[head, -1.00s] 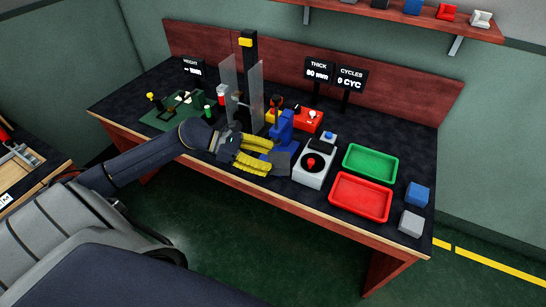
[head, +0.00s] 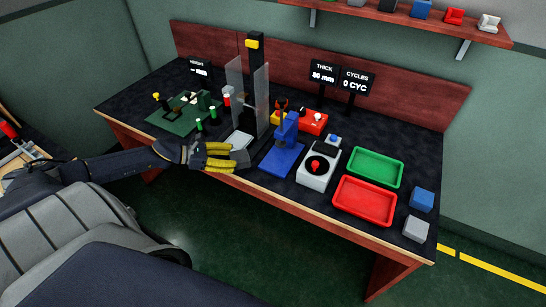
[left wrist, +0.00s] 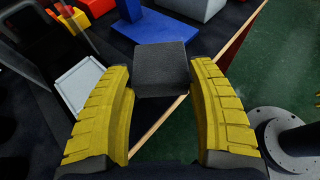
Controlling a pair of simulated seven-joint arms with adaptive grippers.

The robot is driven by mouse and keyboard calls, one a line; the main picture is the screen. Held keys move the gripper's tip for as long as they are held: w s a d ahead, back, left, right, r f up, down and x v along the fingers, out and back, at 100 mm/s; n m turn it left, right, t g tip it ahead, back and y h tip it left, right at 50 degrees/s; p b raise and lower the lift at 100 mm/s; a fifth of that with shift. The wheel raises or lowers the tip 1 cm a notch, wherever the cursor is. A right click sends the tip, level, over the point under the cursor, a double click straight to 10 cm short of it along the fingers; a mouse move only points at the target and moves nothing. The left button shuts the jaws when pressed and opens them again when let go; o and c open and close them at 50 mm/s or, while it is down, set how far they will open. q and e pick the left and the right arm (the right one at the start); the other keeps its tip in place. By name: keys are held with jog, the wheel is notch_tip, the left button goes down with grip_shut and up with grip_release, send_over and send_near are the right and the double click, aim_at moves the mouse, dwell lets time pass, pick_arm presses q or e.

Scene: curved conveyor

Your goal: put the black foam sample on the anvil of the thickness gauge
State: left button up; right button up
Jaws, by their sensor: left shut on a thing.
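The black foam sample (left wrist: 162,70), a dark block, is between the yellow fingertips of my left gripper (head: 230,157), which is shut on it. In the head view it is hard to make out against the dark bench. The blue thickness gauge (head: 286,135) stands on the bench to the right of my left gripper. Its flat blue base (head: 279,161) is empty; it also shows beyond the sample in the left wrist view (left wrist: 150,28). The sample is apart from the gauge, near the bench's front edge. My right gripper is not in view.
Clear panels and a black column (head: 254,75) rise over a white plate (left wrist: 80,84) left of the gauge. A grey device with a red knob (head: 317,184) stands right of it. Beyond are a green tray (head: 376,184), a red tray (head: 363,218) and blue and grey cubes.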

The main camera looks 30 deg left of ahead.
aim_at(242, 156)
pick_arm(q)
jog(key=w+d, duration=0.3)
jog(key=w, duration=0.1)
jog(key=w+d, duration=0.7)
jog(key=shift+w, duration=0.35)
jog(key=shift+w+d+f, duration=0.15)
jog(key=shift+d+f, duration=0.05)
jog(key=shift+f, duration=1.5)
jog(key=shift+f, duration=0.1)
jog(key=o, duration=0.7)
jog(key=shift+o, duration=0.2)
jog(key=shift+a, duration=0.1)
jog(key=v, duration=1.1)
jog(key=shift+a, duration=0.1)
jog(key=shift+s+a+r, duration=0.2)
jog(key=shift+s+r, duration=0.05)
jog(key=shift+s, duration=0.15)
